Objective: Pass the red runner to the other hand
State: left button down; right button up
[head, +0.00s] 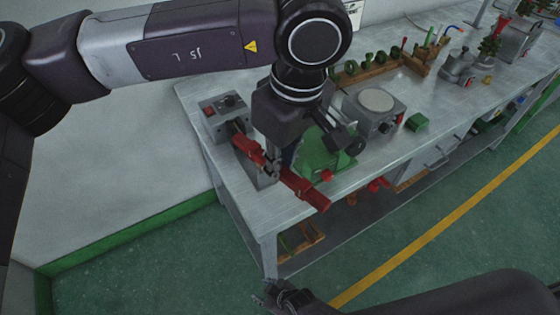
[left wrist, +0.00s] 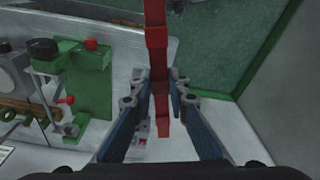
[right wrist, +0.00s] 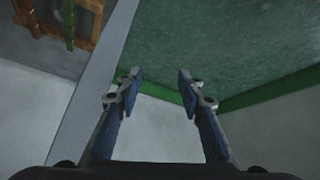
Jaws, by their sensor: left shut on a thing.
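The red runner (head: 307,191) is a long red bar, held above the front edge of the workbench in the head view. My left gripper (head: 271,172) points down and is shut on it near its middle, with red showing on both sides of the fingers. In the left wrist view the runner (left wrist: 157,45) runs upright between the fingers (left wrist: 163,95). My right gripper (head: 272,292) is low in the head view, below the runner and apart from it. In the right wrist view its fingers (right wrist: 158,78) are open with nothing between them.
The metal workbench (head: 220,150) carries a grey box with a red switch (head: 224,112), a green clamp device (head: 318,155), a round-topped unit (head: 376,104) and a wooden rack (head: 365,72). A lower shelf (head: 350,225) holds red parts. The green floor in front is clear.

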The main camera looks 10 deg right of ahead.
jog(key=s+d+f+m+g+h, duration=0.2)
jog(key=s+d+f, duration=0.3)
jog(key=s+d, duration=0.6)
jog(key=s+d+f+m+g+h, duration=0.2)
jog(key=s+d+f+m, duration=0.2)
jog(key=s+d, duration=0.8)
jog(key=s+m, duration=0.1)
jog(key=s, duration=0.3)
jog(key=shift+s+d+f, duration=0.15)
jog(key=shift+f, duration=0.2)
